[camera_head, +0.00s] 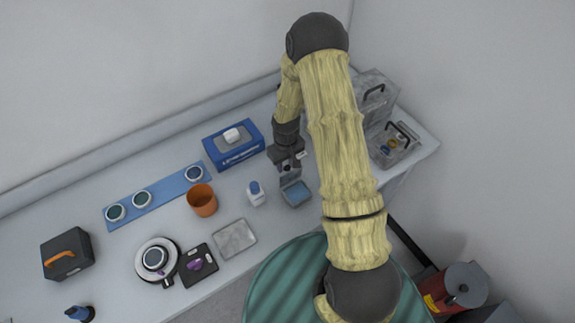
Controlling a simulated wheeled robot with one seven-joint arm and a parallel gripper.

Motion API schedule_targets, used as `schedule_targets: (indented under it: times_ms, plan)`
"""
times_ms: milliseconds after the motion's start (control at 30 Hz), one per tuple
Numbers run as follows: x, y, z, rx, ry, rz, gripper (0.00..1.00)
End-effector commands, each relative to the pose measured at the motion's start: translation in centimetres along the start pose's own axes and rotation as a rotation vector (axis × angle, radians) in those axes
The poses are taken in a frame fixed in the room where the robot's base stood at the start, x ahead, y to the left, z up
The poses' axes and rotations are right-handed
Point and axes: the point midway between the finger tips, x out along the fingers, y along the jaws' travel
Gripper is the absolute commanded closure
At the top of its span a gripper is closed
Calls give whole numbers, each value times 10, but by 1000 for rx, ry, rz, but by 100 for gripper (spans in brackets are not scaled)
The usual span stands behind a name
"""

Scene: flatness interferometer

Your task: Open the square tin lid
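A small square tin (297,203) stands on the bench below my gripper, just left of my arm. Its blue inside (296,191) shows from above. A grey upright piece at its back edge, partly hidden by my gripper, looks like the raised lid (289,180). My gripper (288,166) points down at the top of this piece, touching it or very close. The fingers are too small and dark to tell whether they are open or shut on it.
A white bottle with a blue cap (256,194) stands close left of the tin, with an orange cup (202,200) beyond. A blue box (234,146) lies behind. Grey cases (375,95) stand at the right. A clear tray (234,238) lies at the front edge.

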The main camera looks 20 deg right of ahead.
Motion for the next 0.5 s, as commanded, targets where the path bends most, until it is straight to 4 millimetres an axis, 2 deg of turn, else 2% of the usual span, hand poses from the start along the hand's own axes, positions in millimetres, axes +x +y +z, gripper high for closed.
schedule_targets:
  times_ms: [333,500]
  plan:
    - [1,0,4,1,-11,-1,56]
    - [-6,0,4,1,-12,-1,56]
